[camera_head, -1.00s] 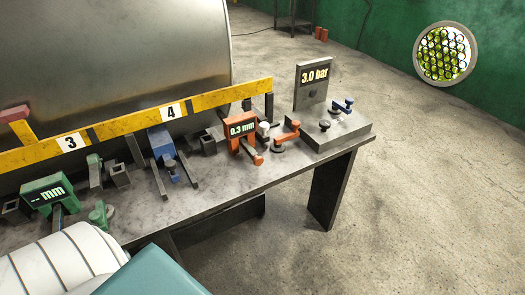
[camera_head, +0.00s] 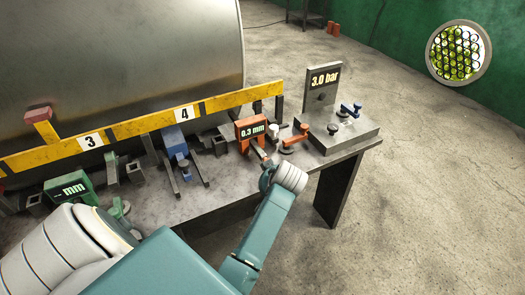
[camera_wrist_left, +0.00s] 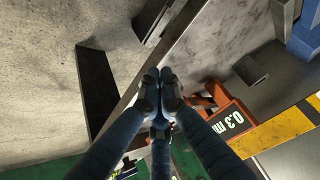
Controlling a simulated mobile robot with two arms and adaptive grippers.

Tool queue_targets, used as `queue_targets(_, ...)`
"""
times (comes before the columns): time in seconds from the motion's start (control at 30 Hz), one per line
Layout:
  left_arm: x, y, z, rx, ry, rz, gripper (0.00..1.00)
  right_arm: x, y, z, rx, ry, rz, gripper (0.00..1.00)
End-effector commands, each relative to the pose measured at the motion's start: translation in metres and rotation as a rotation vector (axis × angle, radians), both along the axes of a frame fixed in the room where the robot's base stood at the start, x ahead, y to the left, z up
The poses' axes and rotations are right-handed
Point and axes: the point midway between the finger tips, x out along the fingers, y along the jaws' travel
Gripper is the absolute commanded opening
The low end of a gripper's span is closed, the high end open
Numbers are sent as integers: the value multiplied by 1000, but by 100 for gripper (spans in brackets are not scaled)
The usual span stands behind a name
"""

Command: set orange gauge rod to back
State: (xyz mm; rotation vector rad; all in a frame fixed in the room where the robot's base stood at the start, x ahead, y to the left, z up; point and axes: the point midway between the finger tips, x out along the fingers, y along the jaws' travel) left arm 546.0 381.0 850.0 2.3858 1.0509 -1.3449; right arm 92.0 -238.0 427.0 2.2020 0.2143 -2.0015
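The orange gauge (camera_head: 251,132) stands on the bench and its display reads 0.3 mm. Its orange rod (camera_head: 259,153) points toward the bench's front edge. The gauge also shows in the left wrist view (camera_wrist_left: 228,119). My left gripper (camera_head: 266,179) is at the front edge of the bench, just in front of the rod, partly hidden by my wrist. In the left wrist view its dark fingers (camera_wrist_left: 160,103) come close together. No held object shows between them, and I cannot tell whether they touch the rod. My right gripper is not in view.
Blue (camera_head: 176,143) and green (camera_head: 70,188) gauges stand to the left. A yellow rail (camera_head: 150,122) runs behind.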

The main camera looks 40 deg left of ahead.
Motion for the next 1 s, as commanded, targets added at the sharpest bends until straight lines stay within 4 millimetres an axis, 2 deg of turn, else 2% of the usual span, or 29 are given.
queue_targets(0.03,7,10,38,-8,-48,84,0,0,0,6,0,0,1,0)
queue_targets(0.1,12,20,63,-17,-81,184,0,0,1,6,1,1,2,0)
queue_targets(0.3,40,31,95,-31,-138,335,0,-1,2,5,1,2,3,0)
queue_targets(0.53,59,32,112,-37,-170,408,0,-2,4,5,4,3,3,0)
queue_targets(1.0,59,31,109,-36,-170,408,0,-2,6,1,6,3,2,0)
